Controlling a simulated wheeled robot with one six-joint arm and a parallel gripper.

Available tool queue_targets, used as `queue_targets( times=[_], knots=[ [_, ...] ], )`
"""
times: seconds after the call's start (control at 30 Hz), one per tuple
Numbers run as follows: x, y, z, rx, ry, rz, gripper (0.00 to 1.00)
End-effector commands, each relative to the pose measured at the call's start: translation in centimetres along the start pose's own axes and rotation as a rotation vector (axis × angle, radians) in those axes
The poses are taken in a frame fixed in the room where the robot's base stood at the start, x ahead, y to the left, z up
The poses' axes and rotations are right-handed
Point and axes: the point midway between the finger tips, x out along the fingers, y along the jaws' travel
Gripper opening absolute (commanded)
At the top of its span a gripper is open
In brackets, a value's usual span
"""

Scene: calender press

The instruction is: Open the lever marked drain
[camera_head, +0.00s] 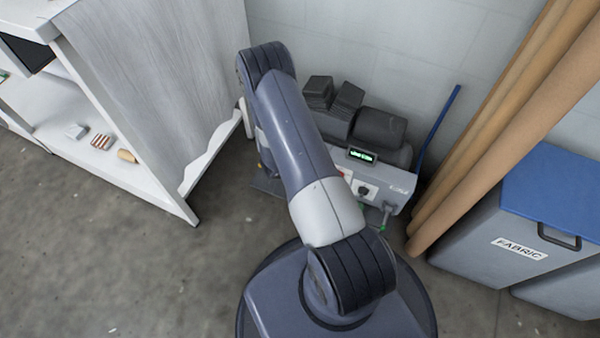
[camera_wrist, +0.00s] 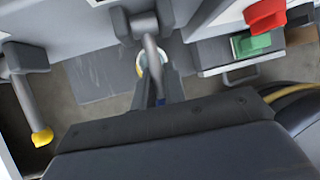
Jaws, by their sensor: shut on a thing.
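In the wrist view, a grey lever (camera_wrist: 152,62) hangs from a dark valve body at the top centre and has a small blue tip. My gripper (camera_wrist: 160,88) is shut on this lever near its lower end, with its dark fingers around it. A second grey lever (camera_wrist: 24,98) with a yellow tip hangs free at the left. No drain marking is legible, so I cannot tell which lever bears it. In the head view, my arm hides the gripper and the held lever.
The grey press (camera_head: 386,180) stands against the wall with a lit green display. A green-tipped lever (camera_head: 386,213) is on its right end. Brown rolls (camera_head: 500,130) and a fabric bin (camera_head: 500,247) stand right; a white shelf (camera_head: 150,175) stands left. A red part (camera_wrist: 265,15) is at upper right.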

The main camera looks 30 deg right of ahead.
Motion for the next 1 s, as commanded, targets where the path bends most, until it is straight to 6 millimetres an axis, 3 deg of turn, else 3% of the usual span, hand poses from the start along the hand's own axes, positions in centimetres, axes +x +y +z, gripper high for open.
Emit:
queue_targets(
  times=[0.2,0.23,0.5,0.77,1.0],
  knots=[
    [0.0,0.0,-0.1,-0.001,0.001,0.0,0.0],
    [0.0,0.0,-0.1,-0.001,0.001,0.0,0.13],
    [0.0,0.0,0.0,0.0,0.0,0.0,0.33],
    [-0.3,0.0,0.1,0.0,-0.001,0.0,0.33],
    [-4.2,0.0,0.2,-0.001,-0.002,0.002,0.33]
  ],
)
